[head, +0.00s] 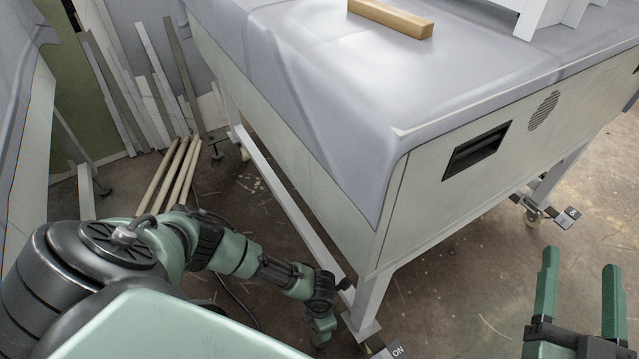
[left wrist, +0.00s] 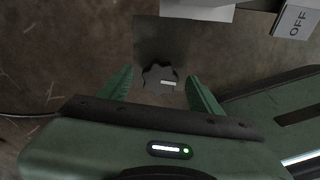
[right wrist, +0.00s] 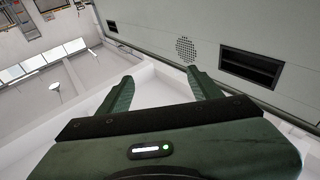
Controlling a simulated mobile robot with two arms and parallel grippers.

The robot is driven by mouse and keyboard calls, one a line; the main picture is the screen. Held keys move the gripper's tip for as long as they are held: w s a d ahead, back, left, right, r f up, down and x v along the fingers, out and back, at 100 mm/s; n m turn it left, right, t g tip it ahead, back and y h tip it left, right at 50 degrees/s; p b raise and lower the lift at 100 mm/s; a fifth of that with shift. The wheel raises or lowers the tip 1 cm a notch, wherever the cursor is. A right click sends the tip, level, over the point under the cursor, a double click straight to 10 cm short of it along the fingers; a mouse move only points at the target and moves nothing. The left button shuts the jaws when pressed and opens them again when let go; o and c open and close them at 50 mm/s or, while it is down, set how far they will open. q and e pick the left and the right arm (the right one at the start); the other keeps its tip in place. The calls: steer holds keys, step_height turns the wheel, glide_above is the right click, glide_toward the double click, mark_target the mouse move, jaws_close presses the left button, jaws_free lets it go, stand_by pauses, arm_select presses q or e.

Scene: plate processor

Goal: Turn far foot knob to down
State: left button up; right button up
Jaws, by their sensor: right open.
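A dark, lobed foot knob (left wrist: 159,78) with a small pale mark shows in the left wrist view, above the brown floor. My left gripper (left wrist: 160,86) is open, with one finger on each side of the knob; whether they touch it I cannot tell. In the head view, my left arm reaches down to the machine's near corner leg (head: 370,300), and its fingers are hidden there. My right gripper (head: 580,268) is open and empty at the lower right, apart from the machine. Its spread fingers also show in the right wrist view (right wrist: 158,85).
The sheet-covered machine (head: 420,180) fills the middle, with a wooden block (head: 390,17) on top. An OFF pedal (left wrist: 297,20) is at the upper right in the left wrist view. An ON pedal (head: 395,351) is by the near leg. Poles (head: 170,175) lie at left.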

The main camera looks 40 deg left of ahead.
arm_select(q)
steer(key=shift+r, duration=0.15)
step_height(320, 180, up, 4)
steer(key=shift+r+p, duration=0.1)
steer(key=shift+p, duration=1)
step_height(320, 180, up, 3)
steer(key=shift+r+p, duration=0.15)
steer(key=shift+p, duration=0.5)
arm_select(e)
steer(key=s+d+f+g+h, duration=0.1)
steer(key=s+f+g, duration=0.1)
steer(key=f+g, duration=0.2)
steer(key=s+d+f+g+h, duration=0.2)
steer(key=f+g, duration=0.3)
steer(key=f, duration=0.6)
steer(key=shift+s+d, duration=0.2)
steer(key=shift+s, duration=0.15)
steer(key=shift+f, duration=0.1)
